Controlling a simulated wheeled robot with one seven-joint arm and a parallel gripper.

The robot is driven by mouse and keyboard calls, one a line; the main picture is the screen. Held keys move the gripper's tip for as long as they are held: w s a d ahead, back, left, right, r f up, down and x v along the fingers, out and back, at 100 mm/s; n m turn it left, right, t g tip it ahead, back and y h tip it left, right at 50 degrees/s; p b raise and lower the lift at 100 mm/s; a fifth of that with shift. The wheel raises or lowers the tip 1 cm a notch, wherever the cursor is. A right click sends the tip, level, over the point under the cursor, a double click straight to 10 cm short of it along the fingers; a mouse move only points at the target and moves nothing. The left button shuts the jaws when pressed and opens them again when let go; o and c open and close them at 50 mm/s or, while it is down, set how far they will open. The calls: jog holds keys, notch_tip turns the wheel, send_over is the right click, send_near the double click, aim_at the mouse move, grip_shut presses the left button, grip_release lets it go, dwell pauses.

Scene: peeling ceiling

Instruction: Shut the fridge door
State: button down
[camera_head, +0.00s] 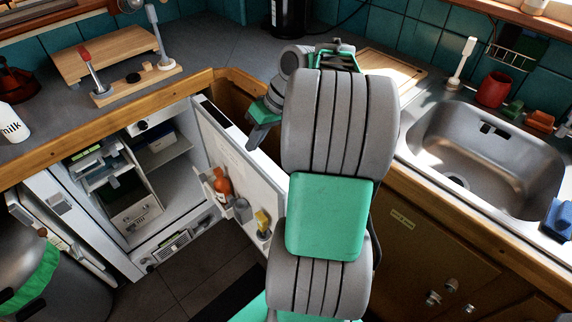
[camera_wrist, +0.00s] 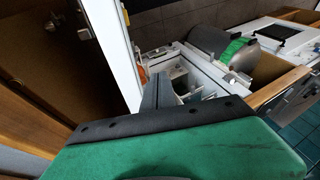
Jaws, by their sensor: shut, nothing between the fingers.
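The white fridge (camera_head: 197,186) is built in under the counter at the left of the head view, and its shelves show. Its door (camera_head: 238,160) stands wide open, swung to the right, with bottles on its inner side. In the wrist view, a white upright panel, which looks like the door (camera_wrist: 119,50), is left of my fingers. My gripper (camera_head: 252,143) is shut and empty, pointing down near the door's top edge. It also shows in the wrist view (camera_wrist: 157,84). I cannot tell whether it touches the door. My arm hides the door's right part.
An orange bottle (camera_head: 221,184) stands in the door rack. A sink (camera_head: 480,150) is at the right. Dark floor (camera_head: 190,275) is free before the fridge.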

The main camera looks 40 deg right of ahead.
jog(key=s+d+f+t+y, duration=0.1)
jog(key=s+d+f, duration=0.1)
jog(key=s+d, duration=0.3)
jog(key=s+d+f, duration=0.1)
jog(key=s+d, duration=0.2)
jog(key=d, duration=0.5)
jog(key=b+x, duration=0.3)
jog(key=x, duration=0.7)
jog(key=shift+a+r+b, duration=0.15)
jog(key=shift+b, duration=0.25)
